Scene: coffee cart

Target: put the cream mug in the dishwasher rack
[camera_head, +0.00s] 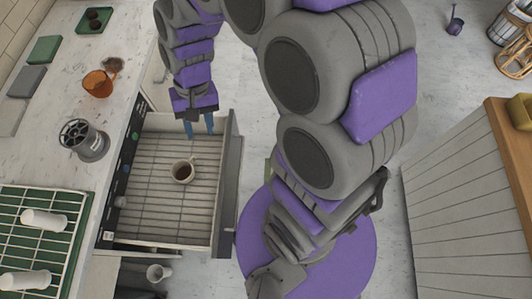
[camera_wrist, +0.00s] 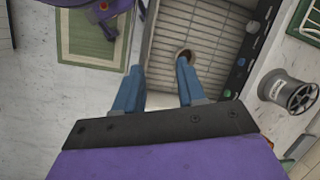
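A cream mug (camera_head: 182,172) with a dark inside stands upright on the wire rack of the pulled-out dishwasher drawer (camera_head: 150,205). In the wrist view the cream mug (camera_wrist: 184,51) shows just beyond the tip of the right finger, partly hidden, on the slatted rack (camera_wrist: 200,25). My gripper (camera_head: 199,126) is at the far end of the drawer, apart from the mug, with its blue fingers pointing towards the rack. In the wrist view my gripper (camera_wrist: 160,68) is open, with nothing between its fingers.
Another pale mug (camera_head: 157,272) is below the drawer's near end.

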